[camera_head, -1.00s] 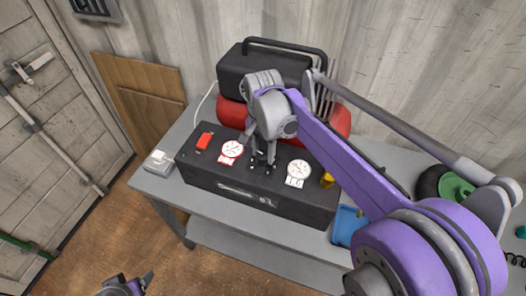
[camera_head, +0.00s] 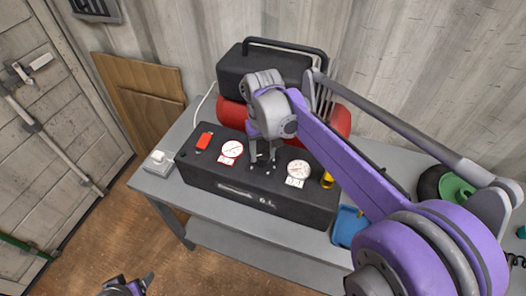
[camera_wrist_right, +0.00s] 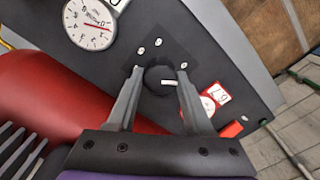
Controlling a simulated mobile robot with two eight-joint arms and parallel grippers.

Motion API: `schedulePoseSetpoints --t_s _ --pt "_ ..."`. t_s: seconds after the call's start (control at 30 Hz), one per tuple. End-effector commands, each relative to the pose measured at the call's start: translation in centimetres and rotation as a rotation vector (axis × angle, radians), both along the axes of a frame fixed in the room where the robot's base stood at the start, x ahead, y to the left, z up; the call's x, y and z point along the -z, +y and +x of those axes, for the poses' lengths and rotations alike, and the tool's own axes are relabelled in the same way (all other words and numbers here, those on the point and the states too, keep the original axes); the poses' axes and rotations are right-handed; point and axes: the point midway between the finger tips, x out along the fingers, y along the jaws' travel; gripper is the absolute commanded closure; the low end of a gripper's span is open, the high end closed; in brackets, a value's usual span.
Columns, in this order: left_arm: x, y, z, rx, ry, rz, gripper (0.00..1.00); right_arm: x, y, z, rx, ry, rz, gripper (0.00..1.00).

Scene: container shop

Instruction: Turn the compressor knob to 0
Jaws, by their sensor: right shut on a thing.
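The compressor has a dark front box (camera_head: 225,183) with a control panel on top. Its round black knob (camera_wrist_right: 155,74) sits between two gauges and has a white pointer mark directed to the right in the right wrist view. Several white marks surround it; I cannot read them. My right gripper (camera_head: 262,164) comes down on the panel from above. In the right wrist view, my right gripper (camera_wrist_right: 158,84) has its fingers on both sides of the knob, shut on it. My left gripper (camera_head: 132,286) is at the bottom edge, away from the compressor, partly cut off.
A white gauge (camera_head: 298,169) and a red-marked gauge (camera_head: 230,149) flank the knob. A red switch (camera_head: 204,140) is at the panel's left. A red tank (camera_head: 232,113) lies behind. The grey table (camera_head: 210,212) also carries a blue container (camera_head: 347,227) and a white socket box (camera_head: 158,163).

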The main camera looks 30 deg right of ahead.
Motion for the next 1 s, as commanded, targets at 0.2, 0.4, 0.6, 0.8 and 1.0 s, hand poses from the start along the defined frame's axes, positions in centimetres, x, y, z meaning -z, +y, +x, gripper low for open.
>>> schedulePoseSetpoints --t_s 0.2,0.4,0.6,0.8,1.0 --pt "0.0 0.0 0.0 0.0 0.0 0.0 0.25 -0.07 -0.02 0.06 -0.103 -0.002 0.0 1.0" --pt "0.01 0.0 0.0 0.0 0.0 0.0 0.25 -0.07 -0.03 0.05 -0.151 -0.002 0.0 1.0" --pt "0.01 0.0 0.0 0.0 0.0 0.0 0.25 -0.07 -0.02 0.06 -0.164 -0.002 -0.001 1.0" --pt "0.01 0.0 0.0 0.0 0.0 0.0 0.25 -0.07 -0.02 0.06 -0.164 -0.002 0.0 1.0" --pt "0.01 0.0 0.0 0.0 0.0 0.0 0.25 -0.06 -0.02 0.05 -0.164 -0.001 0.0 0.27"
